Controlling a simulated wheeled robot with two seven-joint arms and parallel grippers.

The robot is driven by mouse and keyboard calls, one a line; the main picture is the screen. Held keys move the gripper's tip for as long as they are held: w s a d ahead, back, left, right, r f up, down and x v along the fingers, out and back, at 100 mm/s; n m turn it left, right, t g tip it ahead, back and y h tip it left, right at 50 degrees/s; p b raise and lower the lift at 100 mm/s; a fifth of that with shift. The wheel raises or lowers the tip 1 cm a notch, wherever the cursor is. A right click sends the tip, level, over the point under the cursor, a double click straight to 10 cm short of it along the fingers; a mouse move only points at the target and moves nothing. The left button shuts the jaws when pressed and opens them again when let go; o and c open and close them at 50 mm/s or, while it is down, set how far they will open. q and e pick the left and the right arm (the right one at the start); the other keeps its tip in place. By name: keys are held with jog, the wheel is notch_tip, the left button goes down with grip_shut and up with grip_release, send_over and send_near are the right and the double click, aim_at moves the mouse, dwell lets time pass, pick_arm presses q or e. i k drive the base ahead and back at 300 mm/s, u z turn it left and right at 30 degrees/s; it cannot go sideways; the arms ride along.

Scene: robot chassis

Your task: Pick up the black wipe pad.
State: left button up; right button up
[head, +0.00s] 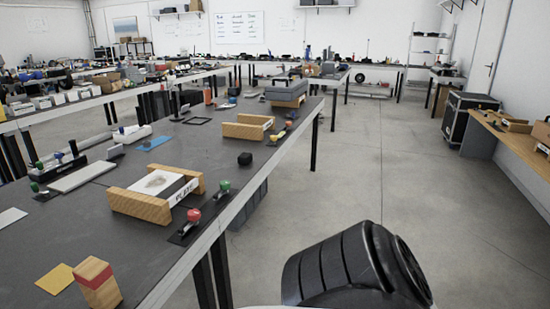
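A small black block (245,158) sits on the dark table top near its right edge, just beyond the wooden holder marked PLATE. It is the likeliest black wipe pad in view, but it is too small to be sure. Nothing touches it. Neither of my grippers shows in the head view. A large black rounded part at the bottom right looks like part of my own arm, over the floor and well away from the block.
The dark table (140,230) fills the left. It holds the PLATE wooden holder (140,207), a red-banded wooden block (97,283), a yellow square (56,279), a red-knobbed clamp (192,217) and another wooden holder (248,128). The grey floor (350,180) on the right is clear.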

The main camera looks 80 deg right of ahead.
aim_at(245, 159)
jog(key=z, duration=2.7)
jog(key=i, duration=1.65)
